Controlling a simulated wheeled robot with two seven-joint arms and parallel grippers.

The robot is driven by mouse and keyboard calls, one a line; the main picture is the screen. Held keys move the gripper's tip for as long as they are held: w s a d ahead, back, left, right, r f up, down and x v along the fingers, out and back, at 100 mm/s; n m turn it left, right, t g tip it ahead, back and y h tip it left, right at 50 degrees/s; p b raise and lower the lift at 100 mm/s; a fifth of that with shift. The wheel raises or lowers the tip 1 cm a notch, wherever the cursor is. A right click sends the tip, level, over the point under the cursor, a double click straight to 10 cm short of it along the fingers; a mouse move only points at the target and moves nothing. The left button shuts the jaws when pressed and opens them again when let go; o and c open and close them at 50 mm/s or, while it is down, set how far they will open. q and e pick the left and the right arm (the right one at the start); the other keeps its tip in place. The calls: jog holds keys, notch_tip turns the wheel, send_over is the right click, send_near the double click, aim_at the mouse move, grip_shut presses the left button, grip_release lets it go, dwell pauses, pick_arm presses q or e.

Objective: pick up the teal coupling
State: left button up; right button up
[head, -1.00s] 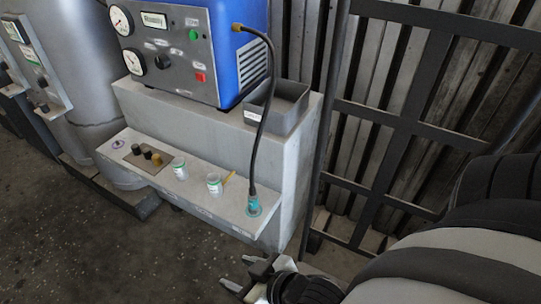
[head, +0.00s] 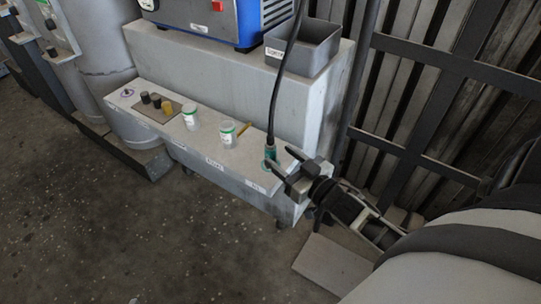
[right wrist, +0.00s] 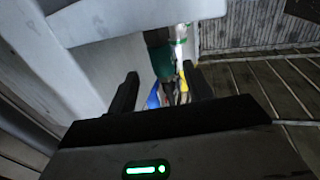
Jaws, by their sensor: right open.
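The teal coupling (head: 270,153) stands upright at the right end of the low grey ledge, on the lower end of a black hose (head: 288,80). My right gripper (head: 277,157) is open, reaching in from the right, with its fingertips beside the coupling. In the right wrist view the coupling (right wrist: 162,62) shows between and just beyond the two open fingers (right wrist: 160,75). I cannot tell whether a finger touches it. My left gripper is not in view.
A grey bin (head: 305,48) sits above beside a blue machine (head: 262,20). A metal frame (head: 405,150) stands at right.

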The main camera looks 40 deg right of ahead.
jog(key=w, duration=0.4)
jog(key=w+a+b, duration=0.1)
jog(key=w, duration=0.1)
jog(key=shift+w+a+r, duration=0.1)
jog(key=shift+w+r, duration=0.05)
jog(key=shift+w, duration=0.15)
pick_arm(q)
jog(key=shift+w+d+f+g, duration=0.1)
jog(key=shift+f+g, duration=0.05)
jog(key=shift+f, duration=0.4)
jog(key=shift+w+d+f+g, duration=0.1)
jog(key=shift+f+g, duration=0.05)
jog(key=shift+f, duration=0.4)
pick_arm(e)
grip_shut()
